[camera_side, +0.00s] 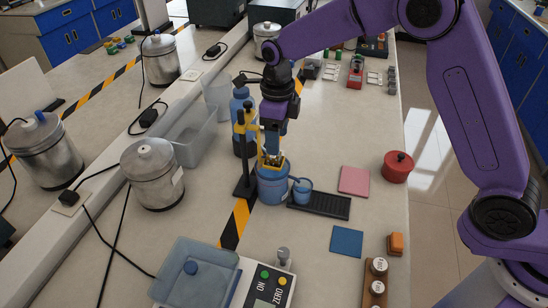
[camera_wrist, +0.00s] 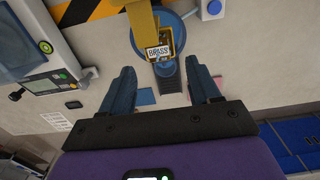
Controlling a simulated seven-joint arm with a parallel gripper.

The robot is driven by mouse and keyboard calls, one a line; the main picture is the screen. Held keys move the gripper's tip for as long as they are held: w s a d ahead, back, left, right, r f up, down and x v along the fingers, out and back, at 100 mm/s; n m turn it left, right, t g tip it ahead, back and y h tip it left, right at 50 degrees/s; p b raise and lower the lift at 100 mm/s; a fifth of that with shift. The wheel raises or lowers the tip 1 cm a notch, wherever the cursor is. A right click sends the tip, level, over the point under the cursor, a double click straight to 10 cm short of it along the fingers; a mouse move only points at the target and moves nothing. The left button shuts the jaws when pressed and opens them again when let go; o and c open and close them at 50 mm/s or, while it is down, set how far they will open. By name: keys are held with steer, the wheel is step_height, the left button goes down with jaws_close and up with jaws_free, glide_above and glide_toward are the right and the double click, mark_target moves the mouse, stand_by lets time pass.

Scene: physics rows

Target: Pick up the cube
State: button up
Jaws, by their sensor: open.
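In the side view, yellow parts (camera_side: 271,163) show at the top of the blue can (camera_side: 272,186); I cannot tell cube from frame there. My gripper (camera_wrist: 163,70) is open, its two blue fingers apart, with the cube between and just beyond the fingertips in the picture. In the side view my gripper (camera_side: 277,145) points down just above the can. Nothing is held.
A small blue cup (camera_side: 302,191) and black tray (camera_side: 320,206) stand right of the can.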

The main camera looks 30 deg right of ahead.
mark_target(274, 158)
steer(key=f, duration=0.5)
steer(key=shift+w+a, duration=0.2)
steer(key=shift+a, duration=0.05)
jaws_close()
